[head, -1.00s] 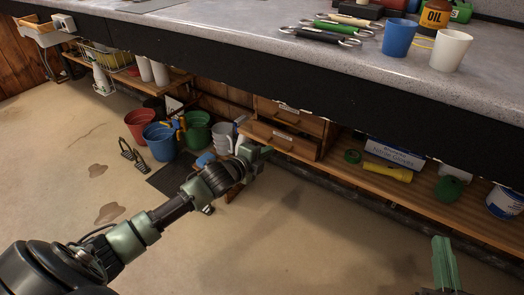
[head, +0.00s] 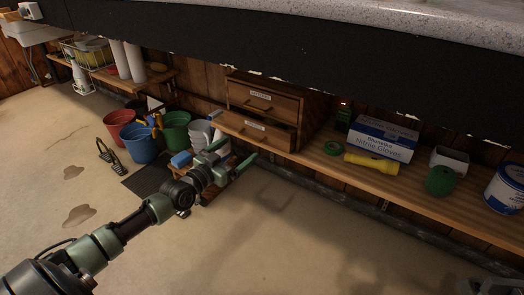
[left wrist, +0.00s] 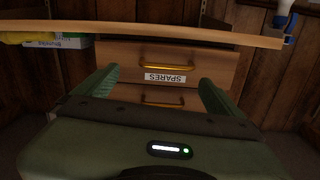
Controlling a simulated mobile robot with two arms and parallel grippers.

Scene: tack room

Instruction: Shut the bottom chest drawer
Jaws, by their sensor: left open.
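The wooden chest (head: 315,106) stands on the low shelf under the counter. Its bottom drawer (head: 246,134) stands out past the upper drawer (head: 262,102). In the left wrist view the picture is upside down, and the bottom drawer (left wrist: 212,68) shows a SPARES label and a brass handle. My left gripper (head: 233,158) is open and empty, just in front of and below the bottom drawer front. Its fingers (left wrist: 156,82) frame the drawer front in the left wrist view, apparently apart from it. Only a sliver of what seems to be my right gripper (head: 497,287) shows; its jaws are hidden.
Buckets (head: 141,144) stand left of the chest. The counter's dark edge (head: 300,45) overhangs.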

